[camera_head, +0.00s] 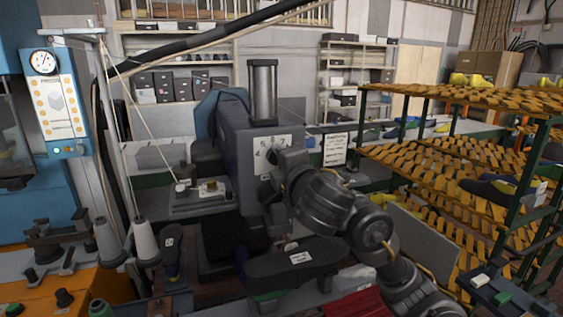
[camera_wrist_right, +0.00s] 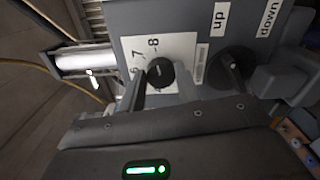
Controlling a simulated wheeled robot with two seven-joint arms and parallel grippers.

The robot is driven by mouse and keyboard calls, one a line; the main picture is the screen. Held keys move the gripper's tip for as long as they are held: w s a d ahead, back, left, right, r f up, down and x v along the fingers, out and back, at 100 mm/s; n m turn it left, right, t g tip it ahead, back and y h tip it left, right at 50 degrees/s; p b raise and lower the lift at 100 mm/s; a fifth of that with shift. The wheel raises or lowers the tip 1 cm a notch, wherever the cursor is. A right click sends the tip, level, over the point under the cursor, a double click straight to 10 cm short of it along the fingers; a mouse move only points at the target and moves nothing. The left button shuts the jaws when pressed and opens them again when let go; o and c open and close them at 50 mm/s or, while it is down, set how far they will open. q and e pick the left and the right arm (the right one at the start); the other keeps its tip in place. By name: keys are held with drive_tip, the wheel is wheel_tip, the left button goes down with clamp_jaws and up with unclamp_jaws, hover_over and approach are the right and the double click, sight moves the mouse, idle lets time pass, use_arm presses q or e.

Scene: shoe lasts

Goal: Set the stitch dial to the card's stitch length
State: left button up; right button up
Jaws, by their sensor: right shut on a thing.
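The stitch dial is a round dark knob (camera_wrist_right: 160,72) on a white number plate (camera_wrist_right: 185,48) on the grey sewing machine. In the right wrist view the digits 6, 7 and 8 show beside it, turned sideways; the other digits are hidden or out of view. My right gripper (camera_wrist_right: 162,90) is shut on the dial, one finger on either side. In the head view my right gripper (camera_head: 272,178) reaches the machine's face and covers part of the white plate (camera_head: 270,148). A white card (camera_head: 335,149) with small, unreadable print stands right of the machine. My left gripper is not in view.
A second dark knob (camera_wrist_right: 234,66) with "up" and "down" labels sits close beside the dial. An orange-slatted rack (camera_head: 430,155) stands on the right. Thread cones (camera_head: 146,240) stand at left. A dark shoe last (camera_head: 295,262) lies below my arm.

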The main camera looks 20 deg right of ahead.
drive_tip(key=shift+r, duration=0.15)
drive_tip(key=o, duration=0.7)
drive_tip(key=shift+o, duration=1.4)
drive_tip(key=shift+w, duration=0.15)
drive_tip(key=shift+s, duration=0.2)
